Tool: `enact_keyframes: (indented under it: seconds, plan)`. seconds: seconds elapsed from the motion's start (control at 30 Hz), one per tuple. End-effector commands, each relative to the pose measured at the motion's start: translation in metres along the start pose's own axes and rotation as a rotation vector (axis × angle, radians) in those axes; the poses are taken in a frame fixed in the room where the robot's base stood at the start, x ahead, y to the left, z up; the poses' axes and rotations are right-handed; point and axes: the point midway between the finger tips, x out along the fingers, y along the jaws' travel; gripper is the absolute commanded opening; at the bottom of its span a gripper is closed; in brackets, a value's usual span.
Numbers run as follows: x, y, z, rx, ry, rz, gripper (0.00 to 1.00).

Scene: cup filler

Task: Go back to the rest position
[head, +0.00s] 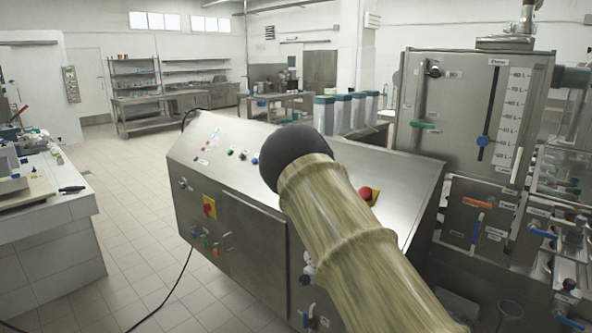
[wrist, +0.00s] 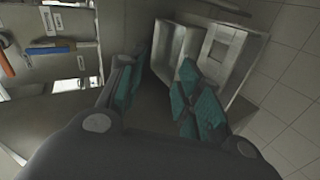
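In the wrist view my gripper (wrist: 158,88) has its teal-padded fingers spread apart, with an empty gap between them. Nothing is held. In the head view my arm, in a beige sleeve with a dark rounded joint, crosses in front of the steel control console (head: 240,235). The gripper itself does not show in the head view. The cup filler machine (head: 462,110), with its litre scale, stands right of the console.
The console carries a red emergency button (head: 367,194). A white-tiled bench (head: 50,245) stands at left, with open tiled floor (head: 135,190) between. The wrist view shows a blue handle (wrist: 48,49), an orange handle (wrist: 6,64) and a pale open box (wrist: 240,65).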

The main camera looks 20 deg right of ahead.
Motion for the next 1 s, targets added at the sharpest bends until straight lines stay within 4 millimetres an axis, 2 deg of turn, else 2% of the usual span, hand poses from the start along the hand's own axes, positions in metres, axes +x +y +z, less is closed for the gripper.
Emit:
enact_keyframes:
  seconds: [0.03,0.27,0.4,0.47,0.6,0.7,0.8,0.9,1.0]
  plan:
    - [-0.002,-0.031,0.005,0.019,-0.012,-0.062,0.35]
    - [-0.03,-0.16,0.022,0.124,-0.074,-0.335,0.35]
    - [-0.061,-0.234,0.033,0.19,-0.131,-0.499,0.35]
    - [-0.078,-0.264,0.037,0.219,-0.159,-0.569,0.35]
    - [-0.124,-0.33,0.046,0.285,-0.237,-0.732,0.35]
    - [-0.16,-0.368,0.05,0.329,-0.294,-0.836,0.35]
    - [-0.19,-0.396,0.052,0.364,-0.342,-0.919,0.35]
    - [-0.213,-0.414,0.052,0.389,-0.379,-0.974,0.35]
    - [-0.225,-0.423,0.052,0.4,-0.397,-1.003,0.35]
